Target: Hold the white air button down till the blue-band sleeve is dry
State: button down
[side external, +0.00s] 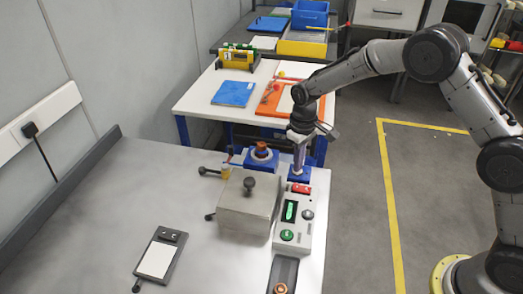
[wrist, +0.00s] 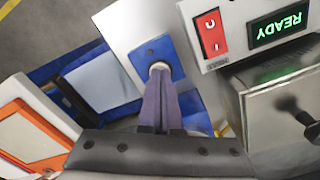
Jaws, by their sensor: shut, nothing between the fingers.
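My gripper (wrist: 158,72) is shut and empty, pointing down. Its fingertips are at the white air button (wrist: 158,65) on a blue plate (wrist: 147,53); a small white edge shows at the tips. They look touching or nearly so; I cannot tell whether the button is pressed in. In the side external view my gripper (side external: 299,172) is over the blue plate (side external: 301,179), and the button is hidden. A copper-coloured sleeve (side external: 262,146) stands in a blue holder (side external: 261,160) left of my gripper. Its band is too small to make out, and I cannot tell whether it is dry.
A control box (side external: 279,246) has a red switch (side external: 300,189), green button (side external: 287,235) and display (wrist: 279,27) reading READY. A metal box (side external: 244,214) with a black knob stands beside it. A copper-coloured piece (side external: 281,288) lies in a front slot.

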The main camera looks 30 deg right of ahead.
jog(key=shift+r, duration=2.35)
notch_tip(320, 180, up, 11)
jog(key=s+d+t, duration=0.1)
jog(key=d+t, duration=0.1)
jog(key=s+d+r+m+t, duration=0.1)
jog(key=s+d+r+t, duration=0.15)
jog(key=s+r, duration=0.85)
jog(key=s+d+m+t, duration=0.1)
jog(key=s+d+t, duration=0.15)
jog(key=s, duration=1.05)
jog(key=s+f+m+g, duration=0.1)
jog(key=s+f, duration=0.4)
jog(key=s, duration=0.2)
jog(key=shift+s+d+f, duration=0.2)
jog(key=shift+s+f, duration=0.1)
jog(key=shift+s, duration=0.05)
